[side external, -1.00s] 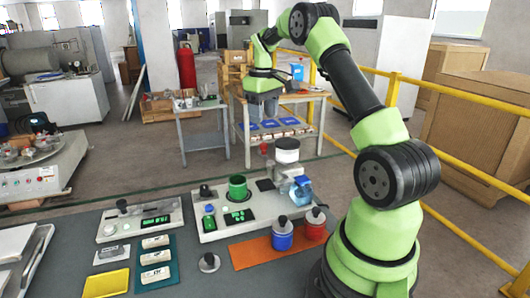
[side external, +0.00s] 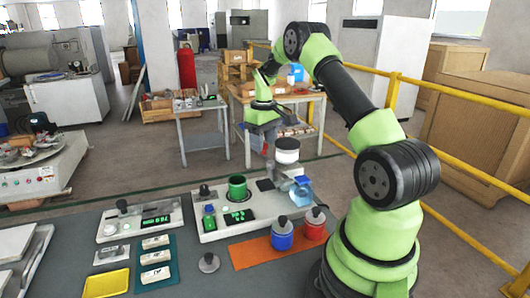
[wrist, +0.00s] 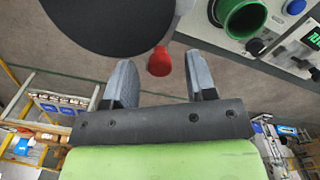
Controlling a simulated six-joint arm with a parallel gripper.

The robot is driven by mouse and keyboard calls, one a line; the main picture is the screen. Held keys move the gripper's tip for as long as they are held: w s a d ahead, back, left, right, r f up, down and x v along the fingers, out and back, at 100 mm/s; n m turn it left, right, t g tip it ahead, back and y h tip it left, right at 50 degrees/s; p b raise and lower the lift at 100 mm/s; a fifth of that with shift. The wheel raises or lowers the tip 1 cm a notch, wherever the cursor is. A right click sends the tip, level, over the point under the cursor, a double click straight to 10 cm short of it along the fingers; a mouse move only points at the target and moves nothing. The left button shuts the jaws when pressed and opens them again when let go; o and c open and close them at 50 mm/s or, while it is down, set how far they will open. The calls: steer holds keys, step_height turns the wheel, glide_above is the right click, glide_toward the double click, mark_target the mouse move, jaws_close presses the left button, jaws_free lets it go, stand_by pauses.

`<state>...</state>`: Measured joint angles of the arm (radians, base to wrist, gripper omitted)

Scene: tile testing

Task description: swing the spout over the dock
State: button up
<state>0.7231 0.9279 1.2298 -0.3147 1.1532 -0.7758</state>
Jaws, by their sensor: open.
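A white round hopper with a dark top (side external: 286,150) stands at the back of the dispenser unit. In the wrist view its dark top (wrist: 118,18) fills the upper left. A red knob (wrist: 160,62) sits beside it, seemingly on a pale arm that I take to be the spout; the join is partly hidden. My gripper (wrist: 160,78) is open, with the knob between or just beyond its fingertips; contact cannot be told. Which part is the dock is unclear.
A green cup (side external: 237,187) stands on the unit, beside a green display (side external: 238,216). Blue (side external: 282,234) and red (side external: 314,223) jars stand on an orange mat in front. A yellow rail (side external: 440,95) runs behind my arm.

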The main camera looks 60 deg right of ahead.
steer(key=shift+c, duration=0.2)
steer(key=c, duration=0.8)
steer(key=shift+o, duration=0.2)
